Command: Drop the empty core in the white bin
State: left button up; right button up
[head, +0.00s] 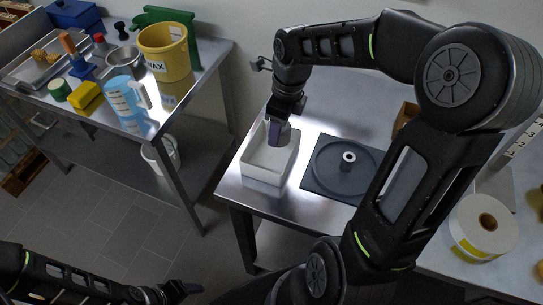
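The white bin (256,174) is an open rectangular box at the left end of the metal table. My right gripper (278,137) points down over its back right part; a grey-purple shape shows at its tip, and I cannot tell whether that is fingers or a held thing. A small pale ring with a dark hole (348,158) stands at the middle of a round dark plate; I cannot tell whether it is the empty core or a hub. No other loose core is visible. My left gripper (182,290) is low at the bottom, away from the table, its fingers unclear.
A dark square base with the round plate (318,178) lies right of the bin. A white roll with a brown centre (484,226) lies at the right.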

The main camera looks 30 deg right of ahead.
jog(key=shift+f+b, duration=1.2)
jog(key=shift+f, duration=0.95)
jog(key=o, duration=1.1)
jog(key=shift+r, duration=0.1)
notch_tip(320, 180, up, 8)
jog(key=shift+s+d+f+b, duration=0.2)
jog(key=shift+s+d+b, duration=0.1)
jog(key=shift+s, duration=0.1)
